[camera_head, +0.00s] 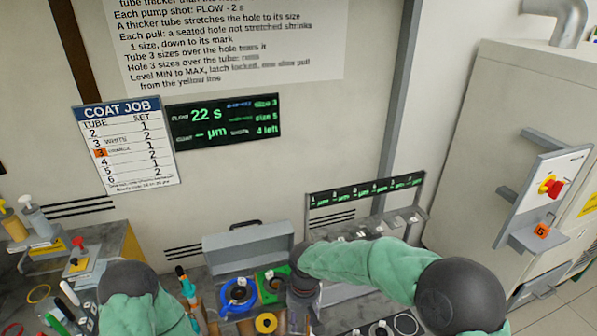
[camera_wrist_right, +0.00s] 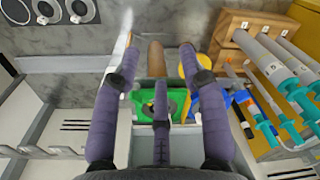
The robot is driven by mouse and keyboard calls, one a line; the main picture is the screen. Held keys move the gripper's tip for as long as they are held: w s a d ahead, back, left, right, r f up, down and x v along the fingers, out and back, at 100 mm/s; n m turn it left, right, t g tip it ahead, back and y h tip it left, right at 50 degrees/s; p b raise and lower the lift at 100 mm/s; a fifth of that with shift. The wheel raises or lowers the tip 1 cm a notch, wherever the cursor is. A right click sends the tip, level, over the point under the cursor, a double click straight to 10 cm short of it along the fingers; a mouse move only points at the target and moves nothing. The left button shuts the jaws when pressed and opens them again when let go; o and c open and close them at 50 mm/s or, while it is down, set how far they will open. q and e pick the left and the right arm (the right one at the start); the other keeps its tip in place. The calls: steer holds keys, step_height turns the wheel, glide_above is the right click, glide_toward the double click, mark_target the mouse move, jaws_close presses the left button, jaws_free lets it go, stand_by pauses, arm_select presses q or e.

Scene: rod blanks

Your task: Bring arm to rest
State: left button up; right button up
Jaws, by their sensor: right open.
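My right gripper (camera_head: 303,288) hangs over the bench beside the green block, below the dark wrist. In the right wrist view its purple-grey fingers (camera_wrist_right: 157,62) are spread apart. A brown rounded shape (camera_wrist_right: 156,58) shows between the fingertips; I cannot tell whether it is part of the hand or something behind it. The green block (camera_head: 270,284) is beyond the fingers in the wrist view (camera_wrist_right: 148,106). My left arm's green sleeve shows at the lower left of the head view; its gripper is out of sight.
A grey case (camera_head: 248,247) stands against the wall. Blue-green syringes (camera_wrist_right: 270,75) stand in a wooden rack (camera_wrist_right: 232,55). A grey cabinet (camera_head: 500,130) is at right.

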steer(key=s+d+f+m+y, duration=0.1)
steer(key=s+d+f+m, duration=0.2)
steer(key=s+f, duration=0.3)
steer(key=s+d+f+m+y, duration=0.1)
steer(key=s+d+f+m, duration=0.2)
steer(key=f, duration=0.7)
steer(key=s+d+f+m+y, duration=0.1)
steer(key=s+d+f+m, duration=0.2)
steer(key=s+f+m, duration=0.4)
steer(key=s+f, duration=0.1)
steer(key=s, duration=0.1)
steer(key=shift+s+t, duration=0.35)
steer(key=shift+t, duration=0.05)
steer(key=shift+d, duration=0.1)
